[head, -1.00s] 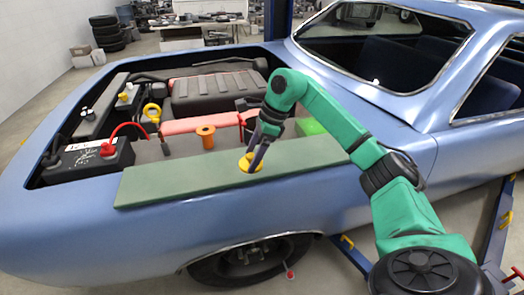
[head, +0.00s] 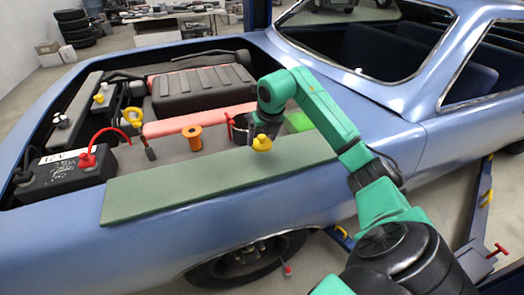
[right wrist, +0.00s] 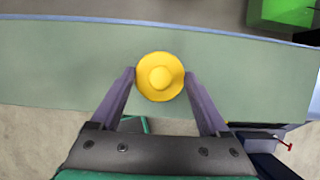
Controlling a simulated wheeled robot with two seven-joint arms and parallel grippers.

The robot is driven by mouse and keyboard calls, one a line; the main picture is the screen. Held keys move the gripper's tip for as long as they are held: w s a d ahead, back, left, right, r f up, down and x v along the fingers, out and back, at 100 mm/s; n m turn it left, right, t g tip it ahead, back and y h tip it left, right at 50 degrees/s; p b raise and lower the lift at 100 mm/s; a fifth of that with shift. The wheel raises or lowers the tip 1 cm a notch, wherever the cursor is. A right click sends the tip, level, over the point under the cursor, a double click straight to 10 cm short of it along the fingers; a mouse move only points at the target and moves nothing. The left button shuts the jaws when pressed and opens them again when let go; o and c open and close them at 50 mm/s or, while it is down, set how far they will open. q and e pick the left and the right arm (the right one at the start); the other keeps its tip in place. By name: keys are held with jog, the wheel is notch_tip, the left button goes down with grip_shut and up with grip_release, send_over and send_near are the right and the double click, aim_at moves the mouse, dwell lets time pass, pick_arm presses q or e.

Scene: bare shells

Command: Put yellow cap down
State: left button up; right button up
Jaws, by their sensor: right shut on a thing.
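The yellow cap (head: 262,143) is round with a raised knob. My right gripper (head: 257,140) is shut on it. In the right wrist view the cap (right wrist: 160,77) sits between the two fingertips, with a finger at each side. The green mat (head: 215,182) lies along the near edge of the blue car's open engine bay. The cap is over the mat's right part in the wrist view and seems raised above it. The exact gap is hard to tell. My left gripper is not in view.
In the engine bay are an orange spool (head: 193,138), a black battery (head: 68,178) with a red clamp (head: 87,160), and a yellow ring tool (head: 134,116). A bright green block (head: 298,122) is beyond the mat. Most of the mat is bare.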

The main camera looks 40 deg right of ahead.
aim_at(264, 146)
notch_tip(264, 146, down, 4)
jog(key=shift+a+f+p, duration=0.1)
jog(key=shift+f+p, duration=0.15)
jog(key=shift+p, duration=0.15)
jog(key=shift+f, duration=0.45)
jog(key=o, duration=1.2)
jog(key=b+v, duration=0.2)
jog(key=v, duration=1)
jog(key=shift+s, duration=0.1)
